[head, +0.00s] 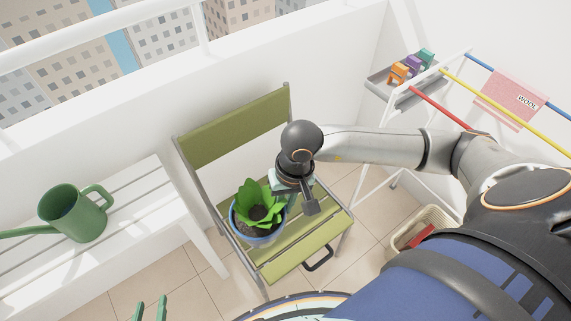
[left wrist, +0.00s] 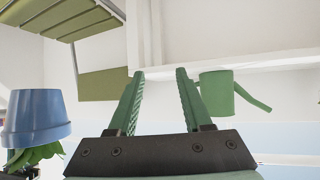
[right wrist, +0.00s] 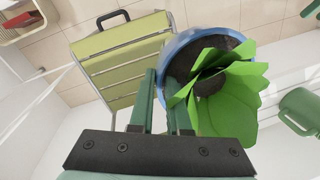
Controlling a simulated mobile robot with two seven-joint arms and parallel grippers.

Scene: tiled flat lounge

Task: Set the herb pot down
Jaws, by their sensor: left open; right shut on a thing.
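The herb pot (head: 258,228) is blue with broad green leaves. My right gripper (head: 287,198) is shut on its rim and holds it upright over the green folding chair's slatted seat (head: 303,257). In the right wrist view the fingers (right wrist: 160,88) pinch the near side of the pot (right wrist: 180,58). In the left wrist view, which is upside down, a gap shows between the pot's base (left wrist: 35,104) and the seat (left wrist: 62,18). My left gripper (head: 150,310) is open and empty at the bottom left; its spread fingers (left wrist: 160,76) show in the left wrist view.
A white slatted bench (head: 125,205) at left holds a green watering can (head: 78,214). A drying rack (head: 440,95) with a pink cloth (head: 512,97) and pegs stands at right. A basket (head: 422,226) is on the floor. The chair's backrest (head: 237,127) rises behind the pot.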

